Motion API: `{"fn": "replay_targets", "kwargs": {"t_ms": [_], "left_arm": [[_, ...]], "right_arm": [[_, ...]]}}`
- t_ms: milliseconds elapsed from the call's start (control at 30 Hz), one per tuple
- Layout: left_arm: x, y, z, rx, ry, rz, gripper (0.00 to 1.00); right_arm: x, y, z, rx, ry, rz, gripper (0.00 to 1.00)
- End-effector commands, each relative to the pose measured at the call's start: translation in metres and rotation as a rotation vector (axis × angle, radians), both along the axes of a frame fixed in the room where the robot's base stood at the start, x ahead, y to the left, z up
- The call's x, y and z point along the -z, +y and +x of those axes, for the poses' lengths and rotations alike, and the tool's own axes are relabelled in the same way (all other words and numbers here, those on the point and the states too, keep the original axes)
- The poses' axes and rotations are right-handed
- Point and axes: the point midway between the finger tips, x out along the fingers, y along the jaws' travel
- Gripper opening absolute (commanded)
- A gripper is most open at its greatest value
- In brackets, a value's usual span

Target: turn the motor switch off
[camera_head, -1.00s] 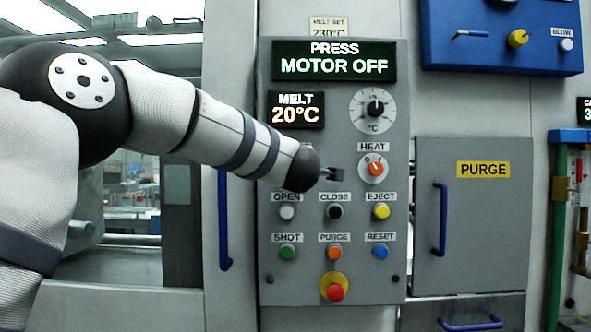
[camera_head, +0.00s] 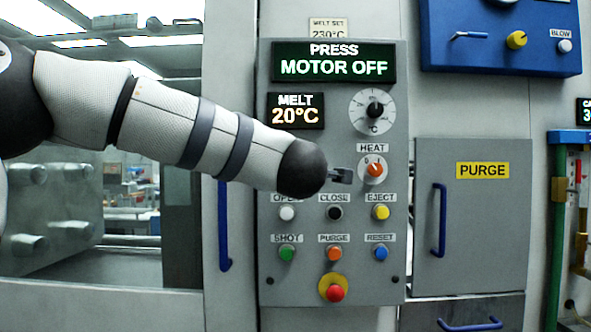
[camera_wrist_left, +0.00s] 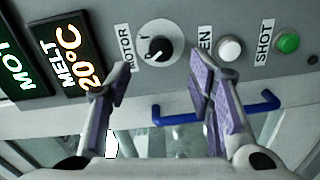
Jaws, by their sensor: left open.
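The motor switch (camera_wrist_left: 156,48) shows in the left wrist view as a black knob with a white mark on a pale round plate, beside the label MOTOR. In the head view it is hidden behind my left arm. My left gripper (camera_head: 341,175) is in front of the panel, close beside the heat switch in the picture. In the left wrist view my left gripper (camera_wrist_left: 162,76) is open and empty, its fingers apart below the motor switch. I see no contact with the knob. The press display (camera_head: 334,62) reads MOTOR OFF. My right gripper is not in view.
The orange heat switch (camera_head: 374,170) sits right of my gripper, under the melt dial (camera_head: 374,110). Below are several push buttons and a red mushroom button (camera_head: 335,292). A blue handle (camera_head: 223,225) stands at the panel's left. The purge door (camera_head: 470,215) is at right.

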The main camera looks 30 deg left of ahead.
Motion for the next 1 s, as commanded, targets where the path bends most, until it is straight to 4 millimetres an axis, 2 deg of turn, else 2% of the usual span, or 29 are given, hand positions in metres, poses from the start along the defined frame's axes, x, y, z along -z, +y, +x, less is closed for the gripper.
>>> {"fn": "replay_targets", "kwargs": {"t_ms": [200, 300, 767, 833, 867, 967, 1000], "left_arm": [[-0.001, -0.019, -0.031, 0.000, -0.001, -0.001, 0.48], [-0.002, -0.023, -0.038, -0.002, -0.001, 0.001, 0.48], [0.001, -0.024, -0.038, 0.000, 0.005, 0.006, 0.48], [0.020, -0.029, -0.030, 0.018, 0.045, 0.045, 0.48], [0.037, -0.032, -0.025, 0.033, 0.079, 0.073, 0.48], [0.119, -0.052, -0.005, 0.129, 0.243, 0.215, 0.48], [0.160, -0.061, -0.001, 0.181, 0.322, 0.275, 0.48]], "right_arm": [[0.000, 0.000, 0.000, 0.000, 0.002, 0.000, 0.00], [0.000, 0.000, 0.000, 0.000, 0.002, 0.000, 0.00], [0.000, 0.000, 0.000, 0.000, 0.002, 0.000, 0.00], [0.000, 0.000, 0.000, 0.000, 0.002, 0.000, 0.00], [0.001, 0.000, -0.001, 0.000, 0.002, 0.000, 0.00], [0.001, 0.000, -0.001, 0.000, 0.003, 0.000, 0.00], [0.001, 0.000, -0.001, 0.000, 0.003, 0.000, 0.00]]}}
